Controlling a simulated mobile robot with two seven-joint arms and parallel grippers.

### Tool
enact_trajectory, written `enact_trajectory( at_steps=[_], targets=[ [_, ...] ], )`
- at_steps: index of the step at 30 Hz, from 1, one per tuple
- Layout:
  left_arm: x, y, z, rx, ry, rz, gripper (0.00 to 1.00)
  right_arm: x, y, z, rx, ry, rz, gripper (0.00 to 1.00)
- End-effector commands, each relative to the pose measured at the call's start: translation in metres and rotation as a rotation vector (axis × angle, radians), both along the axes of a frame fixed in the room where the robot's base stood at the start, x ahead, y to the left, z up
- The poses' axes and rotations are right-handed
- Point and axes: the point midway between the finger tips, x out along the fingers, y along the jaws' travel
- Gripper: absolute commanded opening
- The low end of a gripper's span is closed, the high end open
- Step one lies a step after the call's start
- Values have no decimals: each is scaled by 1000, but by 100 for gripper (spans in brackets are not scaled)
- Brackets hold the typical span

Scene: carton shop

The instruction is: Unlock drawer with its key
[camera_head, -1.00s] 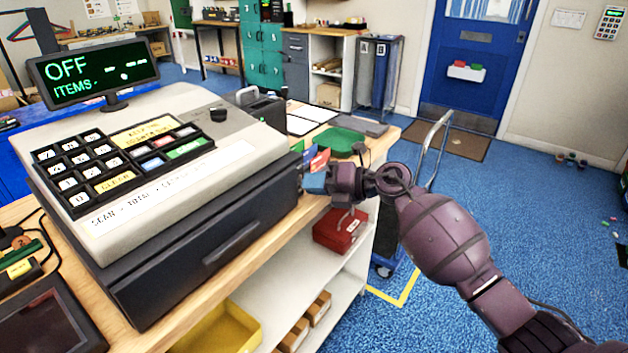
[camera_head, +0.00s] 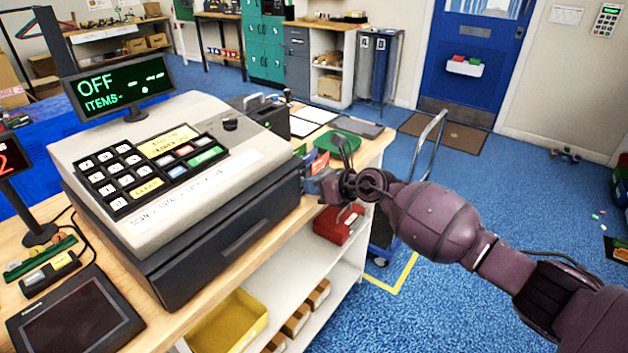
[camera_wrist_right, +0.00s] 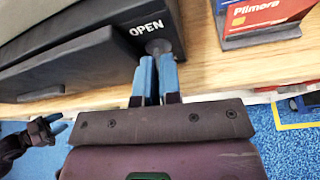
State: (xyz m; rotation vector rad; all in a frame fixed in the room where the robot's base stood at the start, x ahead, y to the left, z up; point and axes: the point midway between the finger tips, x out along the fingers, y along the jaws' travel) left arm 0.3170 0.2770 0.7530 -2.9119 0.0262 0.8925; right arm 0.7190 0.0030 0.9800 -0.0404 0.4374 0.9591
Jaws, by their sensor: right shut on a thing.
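The cash register (camera_head: 165,165) stands on the wooden counter, and its dark drawer (camera_head: 225,240) is closed below it. In the right wrist view, the drawer's side (camera_wrist_right: 65,68) carries the word OPEN beside a round grey lock (camera_wrist_right: 158,47). My right gripper (camera_wrist_right: 157,80) has its blue fingers right at this lock. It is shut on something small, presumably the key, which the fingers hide. In the head view, my right gripper (camera_head: 315,185) is at the right end of the drawer. My left gripper (camera_wrist_right: 48,127) shows small at the left edge of the wrist view, away from the drawer.
A red card rack (camera_wrist_right: 265,15) stands on the counter close to the lock. A green tray (camera_head: 338,146) and clipboard (camera_head: 312,121) lie behind the register. A tablet (camera_head: 75,320) is at the front left. Shelves below hold a yellow bin (camera_head: 228,325) and red box (camera_head: 338,224).

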Motion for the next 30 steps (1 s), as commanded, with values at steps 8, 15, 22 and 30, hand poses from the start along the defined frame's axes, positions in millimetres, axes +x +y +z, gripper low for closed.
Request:
enact_trajectory(
  at_steps=[8,15,22,30],
  targets=[
    [-6,2,11,0,3,7,43,-1,0,1,-73,-97,0,0],
    [0,0,19,-4,-9,6,43,-1,0,-1,-93,-126,-1,0],
    [3,-1,21,-4,-16,4,43,-1,0,-1,-94,-127,0,0],
    [5,-1,21,-4,-19,4,43,-1,1,-1,-94,-127,0,24]
  ],
)
